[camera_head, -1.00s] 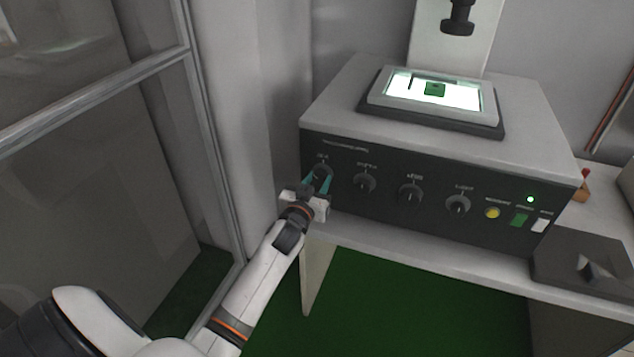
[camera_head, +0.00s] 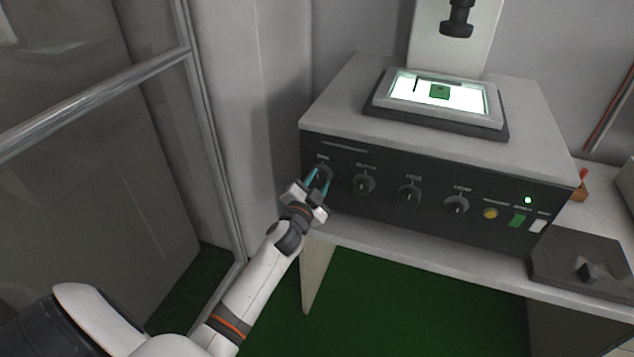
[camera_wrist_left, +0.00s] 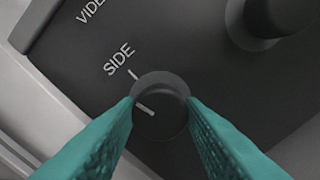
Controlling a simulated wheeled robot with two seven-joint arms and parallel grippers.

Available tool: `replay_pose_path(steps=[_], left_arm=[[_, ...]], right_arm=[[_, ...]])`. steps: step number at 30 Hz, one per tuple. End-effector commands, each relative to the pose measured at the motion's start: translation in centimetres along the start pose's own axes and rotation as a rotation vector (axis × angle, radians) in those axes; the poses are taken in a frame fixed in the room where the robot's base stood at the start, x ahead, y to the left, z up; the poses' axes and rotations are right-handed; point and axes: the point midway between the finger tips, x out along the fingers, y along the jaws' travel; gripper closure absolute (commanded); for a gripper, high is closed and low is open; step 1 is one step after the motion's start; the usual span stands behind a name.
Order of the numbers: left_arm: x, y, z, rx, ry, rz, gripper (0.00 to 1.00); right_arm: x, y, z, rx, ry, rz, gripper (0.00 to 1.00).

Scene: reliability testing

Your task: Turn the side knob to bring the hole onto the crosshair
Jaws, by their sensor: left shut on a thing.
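The side knob (camera_wrist_left: 158,108) is a round black dial with a white pointer mark, under the printed word SIDE in the left wrist view. The teal fingers of my left gripper (camera_wrist_left: 160,112) are shut on it from both sides. In the head view my left gripper (camera_head: 318,180) is at the leftmost knob of the dark front panel (camera_head: 430,215). A small green piece (camera_head: 439,92) lies on the bright lit stage (camera_head: 465,96) on top of the machine. The hole and the crosshair are too small to make out. My right gripper is not in view.
Several more black knobs, such as one beside the side knob (camera_head: 364,185), run along the panel. A yellow button (camera_head: 490,213), a green one and a white one are at its right. A dark box (camera_head: 580,264) stands at the right. A glass-panelled frame (camera_head: 95,95) is at the left.

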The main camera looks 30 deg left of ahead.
Motion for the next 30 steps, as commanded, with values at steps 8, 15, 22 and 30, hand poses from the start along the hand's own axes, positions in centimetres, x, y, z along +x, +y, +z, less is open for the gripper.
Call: replay_pose_path(steps=[8,15,22,30], left_arm=[[-0.02,-0.07,-0.04,0.15,0.001,-0.001,0.87],[-0.02,-0.07,-0.05,0.206,0.001,-0.001,0.87],[-0.02,-0.09,-0.05,0.217,0.001,-0.001,0.87],[-0.03,-0.1,-0.05,0.216,0.001,-0.002,0.59]], right_arm=[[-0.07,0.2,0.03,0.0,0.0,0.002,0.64],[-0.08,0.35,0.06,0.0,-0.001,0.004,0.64],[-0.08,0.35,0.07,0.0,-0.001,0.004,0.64],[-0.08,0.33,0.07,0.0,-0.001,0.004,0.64]])
